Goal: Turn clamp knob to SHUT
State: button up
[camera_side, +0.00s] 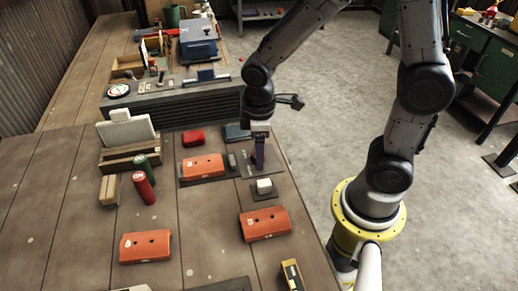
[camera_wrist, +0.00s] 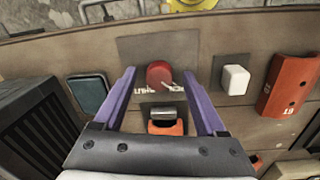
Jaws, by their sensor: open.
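The red clamp knob (camera_wrist: 158,73) sits on a grey plate (camera_wrist: 140,48) in the wrist view. A pale pointer-like mark shows at its lower right. White lettering below it looks upside down; the left word seems to read SHUT, and the right one is partly covered. My gripper (camera_wrist: 158,78) is open, with its purple fingers on either side of the knob and apparently not touching it. In the side view my gripper (camera_side: 259,160) points down over the plate and mostly hides the knob. A metal clamp block (camera_wrist: 167,113) lies just below the knob over an orange part.
A white block (camera_side: 264,186) and a teal box (camera_side: 236,132) flank the plate. An orange part (camera_side: 203,167) lies in a dark fixture on the left. More orange parts (camera_side: 265,223) lie in front.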

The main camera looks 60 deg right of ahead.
jog(key=shift+f, duration=0.1)
grip_shut()
dwell(0.4)
jog(key=shift+m, duration=0.3)
jog(key=m, duration=0.8)
jog(key=shift+w+m+g, duration=0.1)
jog(key=shift+m+g, duration=0.2)
jog(key=shift+m, duration=0.1)
jog(key=m, duration=0.4)
jog(key=shift+a, duration=0.1)
jog(key=shift+w+m, duration=0.1)
jog(key=shift+m, duration=2.1)
